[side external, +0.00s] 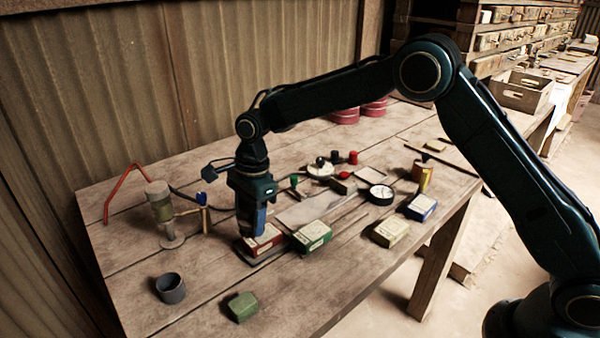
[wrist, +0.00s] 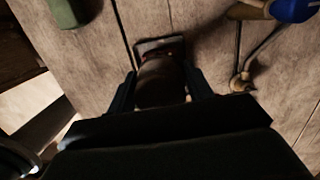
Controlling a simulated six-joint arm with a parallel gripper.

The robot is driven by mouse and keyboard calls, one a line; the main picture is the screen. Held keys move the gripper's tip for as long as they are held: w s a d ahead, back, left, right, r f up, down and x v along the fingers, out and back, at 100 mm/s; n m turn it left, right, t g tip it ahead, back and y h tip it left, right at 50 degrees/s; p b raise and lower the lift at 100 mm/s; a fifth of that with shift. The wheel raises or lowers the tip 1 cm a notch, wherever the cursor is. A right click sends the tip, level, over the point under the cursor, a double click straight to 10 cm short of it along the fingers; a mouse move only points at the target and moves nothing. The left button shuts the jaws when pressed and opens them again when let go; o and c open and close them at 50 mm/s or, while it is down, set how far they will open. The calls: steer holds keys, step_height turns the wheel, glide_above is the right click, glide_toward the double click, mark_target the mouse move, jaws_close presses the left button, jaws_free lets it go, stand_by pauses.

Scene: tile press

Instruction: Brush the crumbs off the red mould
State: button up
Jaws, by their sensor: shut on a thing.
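The red mould (side external: 266,238) is a low block with a pale label. It sits on a dark flat plate near the middle of the bench in the side view. My gripper (side external: 250,233) points down at its left end and hides part of it. In the wrist view my gripper (wrist: 160,82) is shut on a dark brown thing (wrist: 160,88). That thing is in shadow, and I cannot tell whether it is a brush. Whether it touches the mould is hidden. Crumbs are too small to make out.
A green block mould (side external: 312,235) stands close on the right, with cream (side external: 390,233) and blue (side external: 422,207) ones beyond. A grey cup (side external: 170,288) and green lump (side external: 242,306) lie in front. A post (side external: 160,203) stands left. The front bench is mostly clear.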

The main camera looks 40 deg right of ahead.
steer(key=shift+r, duration=2.7)
